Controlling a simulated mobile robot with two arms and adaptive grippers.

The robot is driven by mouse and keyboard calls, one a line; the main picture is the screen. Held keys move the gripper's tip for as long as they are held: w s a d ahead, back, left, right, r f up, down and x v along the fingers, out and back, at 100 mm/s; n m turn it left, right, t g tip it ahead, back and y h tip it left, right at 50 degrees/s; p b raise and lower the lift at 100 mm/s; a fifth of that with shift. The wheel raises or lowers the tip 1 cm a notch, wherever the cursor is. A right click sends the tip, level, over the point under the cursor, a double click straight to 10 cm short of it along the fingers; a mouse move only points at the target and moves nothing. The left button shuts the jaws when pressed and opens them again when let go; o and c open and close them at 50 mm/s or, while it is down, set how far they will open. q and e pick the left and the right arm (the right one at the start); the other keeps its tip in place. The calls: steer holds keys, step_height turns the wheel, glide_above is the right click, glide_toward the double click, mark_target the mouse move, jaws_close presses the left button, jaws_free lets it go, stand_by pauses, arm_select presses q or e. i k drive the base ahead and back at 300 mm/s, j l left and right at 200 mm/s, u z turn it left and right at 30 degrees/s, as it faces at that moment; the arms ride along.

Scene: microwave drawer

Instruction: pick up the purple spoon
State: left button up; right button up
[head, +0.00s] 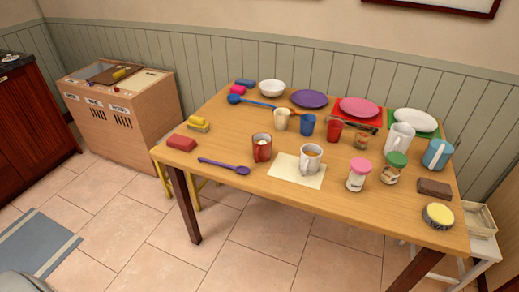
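The purple spoon (224,165) lies flat near the front left edge of the wooden table (235,195). Its bowl end points right and its thin handle points left. A red block (181,143) lies to its left and a red mug (262,147) stands to its right, both apart from it. Neither of my grippers shows in the head view.
Behind the spoon are a yellow sponge (197,123) and a long blue spoon (237,99). Mugs, cups, jars and plates crowd the table's middle and right. A wooden cabinet (119,105) stands left. The tiled floor (135,225) in front is mostly clear.

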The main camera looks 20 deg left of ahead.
mark_target(242, 170)
steer(key=i+j, duration=0.1)
steer(key=i, duration=0.3)
steer(key=i+u, duration=0.4)
steer(key=i+l+u, duration=0.15)
steer(key=i+u, duration=0.25)
steer(key=i, duration=0.2)
steer(key=u, duration=0.45)
